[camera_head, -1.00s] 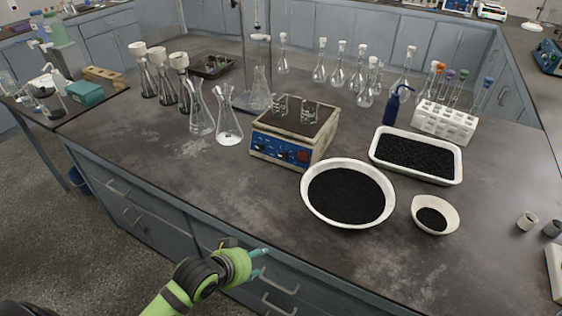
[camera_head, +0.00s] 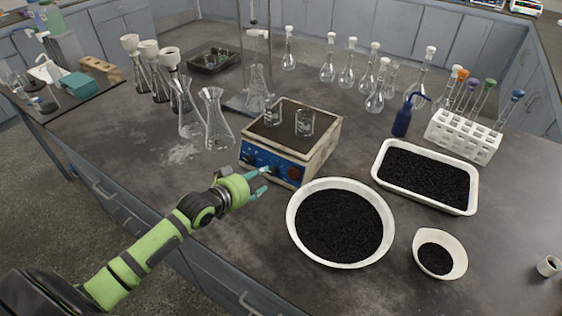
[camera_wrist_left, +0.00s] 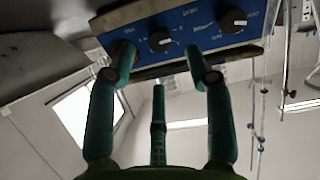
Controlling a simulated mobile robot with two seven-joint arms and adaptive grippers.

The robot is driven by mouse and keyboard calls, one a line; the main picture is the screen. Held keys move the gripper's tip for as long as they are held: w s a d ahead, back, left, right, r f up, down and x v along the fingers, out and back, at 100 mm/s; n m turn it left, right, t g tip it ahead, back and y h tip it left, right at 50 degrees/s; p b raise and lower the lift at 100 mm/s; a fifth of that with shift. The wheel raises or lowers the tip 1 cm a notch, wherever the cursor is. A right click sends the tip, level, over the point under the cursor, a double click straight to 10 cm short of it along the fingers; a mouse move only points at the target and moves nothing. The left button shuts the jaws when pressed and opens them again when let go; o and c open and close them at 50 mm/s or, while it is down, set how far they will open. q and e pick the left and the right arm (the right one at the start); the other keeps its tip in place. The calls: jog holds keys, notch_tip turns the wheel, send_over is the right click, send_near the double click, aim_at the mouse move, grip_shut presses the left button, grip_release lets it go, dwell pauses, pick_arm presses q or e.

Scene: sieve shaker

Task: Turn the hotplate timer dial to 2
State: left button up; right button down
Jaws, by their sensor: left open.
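The hotplate (camera_head: 321,151) stands on the bench with its blue front panel (camera_head: 261,165) facing me. Two glass beakers sit on its top. In the left wrist view the panel looks upside down, with one black dial (camera_wrist_left: 160,40) and another black dial (camera_wrist_left: 232,18). A reddish knob there is partly behind a finger; in the head view the red knob (camera_head: 295,173) is at the panel's right. I cannot read which dial is the timer. My left gripper (camera_head: 264,180) is open and empty, close in front of the panel. In the left wrist view its fingers (camera_wrist_left: 160,70) straddle the nearer black dial without visible contact.
A round white pan of black grains (camera_head: 291,228) lies right of my gripper. A white tray (camera_head: 470,207) and a small bowl (camera_head: 460,262) are farther right. Glass flasks (camera_head: 217,125) stand left of the hotplate.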

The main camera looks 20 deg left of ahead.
aim_at(271, 172)
pick_arm(q)
jog(key=x, duration=0.5)
jog(key=shift+w+d, duration=0.1)
jog(key=shift+w, duration=0.1)
jog(key=shift+w+f, duration=0.2)
jog(key=shift+w, duration=0.25)
grip_shut()
pick_arm(e)
jog(key=shift+s+a, duration=0.15)
jog(key=shift+s, duration=1.4)
